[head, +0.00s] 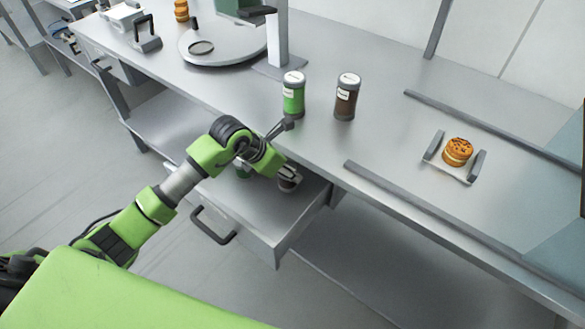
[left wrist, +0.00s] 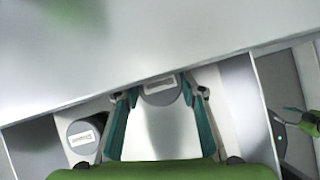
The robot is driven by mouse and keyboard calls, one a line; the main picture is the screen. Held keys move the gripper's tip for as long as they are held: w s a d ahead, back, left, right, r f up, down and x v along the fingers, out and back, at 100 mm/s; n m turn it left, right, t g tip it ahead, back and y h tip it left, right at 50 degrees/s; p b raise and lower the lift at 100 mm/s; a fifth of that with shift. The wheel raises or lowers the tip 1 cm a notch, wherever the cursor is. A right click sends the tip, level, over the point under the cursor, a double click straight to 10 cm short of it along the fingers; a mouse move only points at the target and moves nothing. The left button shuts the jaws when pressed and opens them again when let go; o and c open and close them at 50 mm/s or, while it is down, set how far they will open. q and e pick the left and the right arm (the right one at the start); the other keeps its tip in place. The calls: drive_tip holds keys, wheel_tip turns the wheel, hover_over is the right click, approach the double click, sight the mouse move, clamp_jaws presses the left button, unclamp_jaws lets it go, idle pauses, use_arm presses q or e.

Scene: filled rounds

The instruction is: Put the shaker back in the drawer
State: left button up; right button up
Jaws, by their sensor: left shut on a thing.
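My left gripper (head: 288,173) reaches down over the open drawer (head: 232,210). It is shut on a shaker with a grey lid (head: 288,184), of which little shows. In the left wrist view this held shaker (left wrist: 160,88) sits between the teal fingers, close to the drawer's back, under the counter edge. I cannot tell whether it touches the drawer floor. What looks like my right gripper (left wrist: 292,118) shows partly at the wrist view's right edge.
On the counter (head: 390,150) stand a green shaker (head: 293,97) and a brown shaker (head: 346,100). A round plate stand (head: 225,55) is behind left. A small tray (head: 464,176) with a filled round (head: 458,152) is at the right. The drawer's front is bare.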

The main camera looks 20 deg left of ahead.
use_arm(q)
drive_tip(key=shift+w+d+f, duration=0.6)
drive_tip(key=shift+w+f, duration=0.25)
drive_tip(key=shift+s, duration=0.1)
drive_tip(key=shift+a, duration=0.1)
drive_tip(key=o, duration=1.2)
drive_tip(key=shift+s+a+r+p, duration=0.15)
drive_tip(key=shift+r+p, duration=0.35)
drive_tip(key=shift+p, duration=0.1)
drive_tip(key=p+v, duration=0.2)
drive_tip(key=v, duration=0.1)
drive_tip(key=s+a, duration=0.2)
drive_tip(key=s, duration=0.1)
drive_tip(key=s+a, duration=0.2)
drive_tip(key=s, duration=0.1)
drive_tip(key=s+a+f+p, duration=0.1)
drive_tip(key=s+a, duration=0.1)
drive_tip(key=s, duration=0.1)
drive_tip(key=shift+s+a, duration=0.15)
drive_tip(key=shift+s, duration=0.25)
